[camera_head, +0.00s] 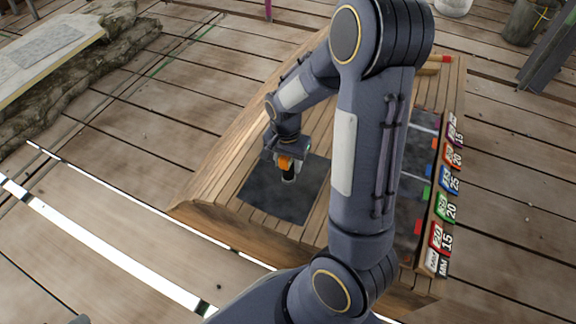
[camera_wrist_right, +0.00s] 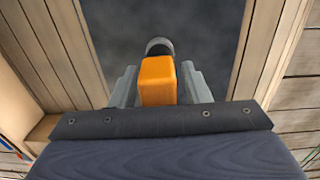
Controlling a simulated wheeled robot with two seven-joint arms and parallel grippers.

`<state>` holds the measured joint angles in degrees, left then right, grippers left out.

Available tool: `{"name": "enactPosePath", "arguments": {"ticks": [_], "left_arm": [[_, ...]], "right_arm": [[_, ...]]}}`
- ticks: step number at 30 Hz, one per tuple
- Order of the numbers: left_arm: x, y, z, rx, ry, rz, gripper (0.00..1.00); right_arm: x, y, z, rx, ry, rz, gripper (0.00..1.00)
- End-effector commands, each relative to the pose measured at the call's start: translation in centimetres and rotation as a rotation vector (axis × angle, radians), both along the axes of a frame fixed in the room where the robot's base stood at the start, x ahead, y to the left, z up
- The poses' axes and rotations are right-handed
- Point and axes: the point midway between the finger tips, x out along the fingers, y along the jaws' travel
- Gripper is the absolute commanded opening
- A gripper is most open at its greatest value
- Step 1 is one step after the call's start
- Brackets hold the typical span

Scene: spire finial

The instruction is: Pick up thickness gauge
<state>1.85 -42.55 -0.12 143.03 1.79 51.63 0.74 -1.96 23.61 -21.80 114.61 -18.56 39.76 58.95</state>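The thickness gauge (camera_head: 285,162) has an orange block body with a dark and pale round end below it. In the right wrist view the orange body (camera_wrist_right: 158,82) sits between my two grey fingers, with a grey round end (camera_wrist_right: 160,46) beyond. My right gripper (camera_head: 287,155) points down over the dark pad (camera_head: 265,200) in the wooden bench. Its fingers lie close against both sides of the orange body and look shut on it. Whether the gauge touches the pad is hard to tell. My left gripper is not in view.
Another dark panel with coloured markers lies on the bench's right side, partly hidden by my right arm. A row of coloured number labels (camera_head: 443,210) runs along the bench's right edge. A dark bucket (camera_head: 526,22) stands at the upper right. Plank floor surrounds the bench.

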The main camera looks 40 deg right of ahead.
Motion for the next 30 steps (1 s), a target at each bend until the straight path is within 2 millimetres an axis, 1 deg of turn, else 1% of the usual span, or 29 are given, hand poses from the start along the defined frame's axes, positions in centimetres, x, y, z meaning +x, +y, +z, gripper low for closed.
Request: {"name": "enactPosePath", "arguments": {"ticks": [1,9,16,20,23,25,29,30], "left_arm": [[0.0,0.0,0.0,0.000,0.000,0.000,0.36],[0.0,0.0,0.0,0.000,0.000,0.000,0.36],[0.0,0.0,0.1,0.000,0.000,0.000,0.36],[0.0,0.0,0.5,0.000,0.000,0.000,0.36],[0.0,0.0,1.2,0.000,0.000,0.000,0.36],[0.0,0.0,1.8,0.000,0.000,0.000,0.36],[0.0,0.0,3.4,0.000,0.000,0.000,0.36],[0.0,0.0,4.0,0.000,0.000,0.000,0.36]], "right_arm": [[0.0,0.0,0.0,0.000,0.000,0.000,0.36],[0.0,0.0,0.0,0.000,-0.001,0.000,0.01],[0.0,0.0,0.2,0.000,-0.001,0.000,0.01],[0.1,0.0,1.0,0.000,-0.002,0.000,0.01],[0.1,0.0,2.3,0.000,-0.004,0.000,0.01],[0.1,0.0,3.6,0.000,-0.004,0.000,0.01],[-1.9,0.6,6.3,0.001,-0.004,0.001,0.01],[-2.7,0.9,7.3,0.002,-0.004,0.002,0.01]]}}
